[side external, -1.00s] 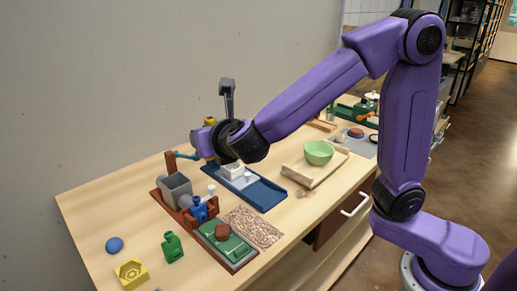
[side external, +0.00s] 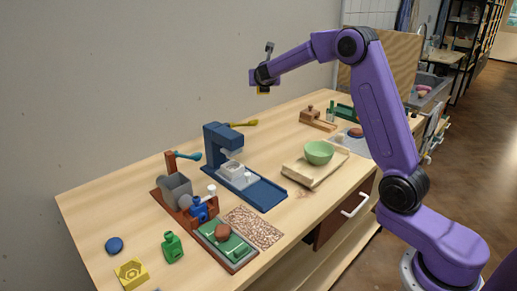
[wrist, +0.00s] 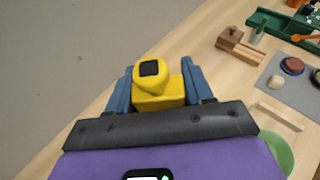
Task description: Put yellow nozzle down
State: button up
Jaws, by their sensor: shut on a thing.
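My gripper (side external: 262,80) is raised high above the back of the table, near the wall. It is shut on the yellow nozzle (wrist: 158,88), which sits between the two blue fingers in the wrist view. The nozzle has a blocky base and a rounded upper part with a dark square opening.
A blue press (side external: 216,145) with a yellow lever stands mid-table below. A green bowl (side external: 319,151) sits on a board to its right. A wooden block tool (side external: 318,119) and green tool (side external: 342,112) stand farther back. A yellow hexagonal piece (side external: 121,282) lies front left. Bare wood lies behind the bowl.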

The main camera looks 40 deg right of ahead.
jog(key=d, duration=0.6)
jog(key=shift+m+g, duration=0.3)
jog(key=shift+g, duration=0.1)
notch_tip(320, 180, down, 25)
jog(key=shift+s+f, duration=0.1)
jog(key=w, duration=0.3)
jog(key=shift+w, duration=2.45)
jog(key=shift+w+f, duration=0.1)
jog(key=shift+f, duration=0.4)
jog(key=shift+f, duration=0.15)
jog(key=o, duration=1)
jog(key=shift+o, duration=0.2)
